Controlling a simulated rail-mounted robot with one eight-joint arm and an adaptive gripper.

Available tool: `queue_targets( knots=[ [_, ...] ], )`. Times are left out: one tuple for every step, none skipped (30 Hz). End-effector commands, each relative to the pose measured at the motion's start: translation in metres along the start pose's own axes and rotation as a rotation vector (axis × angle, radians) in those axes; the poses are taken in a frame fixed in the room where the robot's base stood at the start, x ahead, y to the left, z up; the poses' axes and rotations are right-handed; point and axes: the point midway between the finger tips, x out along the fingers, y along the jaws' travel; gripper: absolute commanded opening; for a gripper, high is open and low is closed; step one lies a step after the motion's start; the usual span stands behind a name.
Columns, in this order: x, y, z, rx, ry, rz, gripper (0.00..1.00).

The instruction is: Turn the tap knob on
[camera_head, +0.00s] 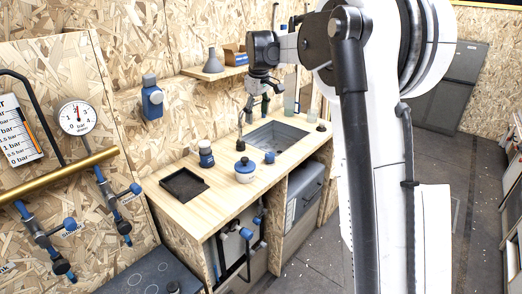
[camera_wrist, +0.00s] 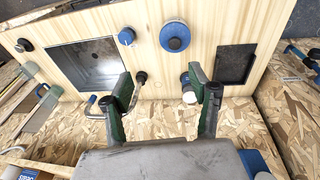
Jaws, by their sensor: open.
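The wooden counter (camera_head: 222,185) holds a sunken grey sink (camera_head: 275,138), also seen in the wrist view (camera_wrist: 88,62). A small black knob (camera_head: 240,145) stands on the counter by the sink's left edge; the wrist view shows it (camera_wrist: 141,77) just beyond my left finger. A curved metal pipe, likely the tap spout (camera_wrist: 93,107), is partly hidden behind that finger. My gripper (camera_head: 257,108) hangs pointing down above the back of the counter. In the wrist view my gripper (camera_wrist: 163,82) is open and empty, fingers apart, with the knob nearer the left one. I cannot tell its exact height.
A shelf (camera_head: 215,71) with a grey funnel (camera_head: 213,61) is on the chipboard wall behind. The floor at right is open.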

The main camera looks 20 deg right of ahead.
Motion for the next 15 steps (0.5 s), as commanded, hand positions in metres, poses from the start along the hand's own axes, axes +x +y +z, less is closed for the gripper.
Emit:
queue_targets(
  knots=[
    [0.008,0.013,-0.007,-0.013,-0.012,-0.008,0.56],
    [0.013,0.02,-0.011,-0.023,-0.019,-0.013,0.56],
    [0.021,0.029,-0.015,-0.036,-0.028,-0.02,0.56],
    [0.027,0.036,-0.017,-0.045,-0.036,-0.025,0.56],
    [0.033,0.042,-0.02,-0.055,-0.043,-0.031,0.56],
    [0.041,0.051,-0.023,-0.067,-0.052,-0.038,0.56],
    [0.047,0.057,-0.025,-0.077,-0.059,-0.044,0.56],
    [0.054,0.063,-0.027,-0.087,-0.066,-0.051,0.56],
    [0.063,0.071,-0.029,-0.1,-0.074,-0.058,0.56],
    [0.07,0.076,-0.03,-0.109,-0.08,-0.064,0.56],
    [0.077,0.082,-0.031,-0.119,-0.087,-0.071,0.56],
    [0.086,0.089,-0.032,-0.13,-0.094,-0.079,0.56],
    [0.092,0.094,-0.032,-0.14,-0.1,-0.085,0.56],
    [0.099,0.098,-0.033,-0.148,-0.105,-0.091,0.56],
    [0.107,0.103,-0.033,-0.159,-0.112,-0.099,0.56]
  ],
)
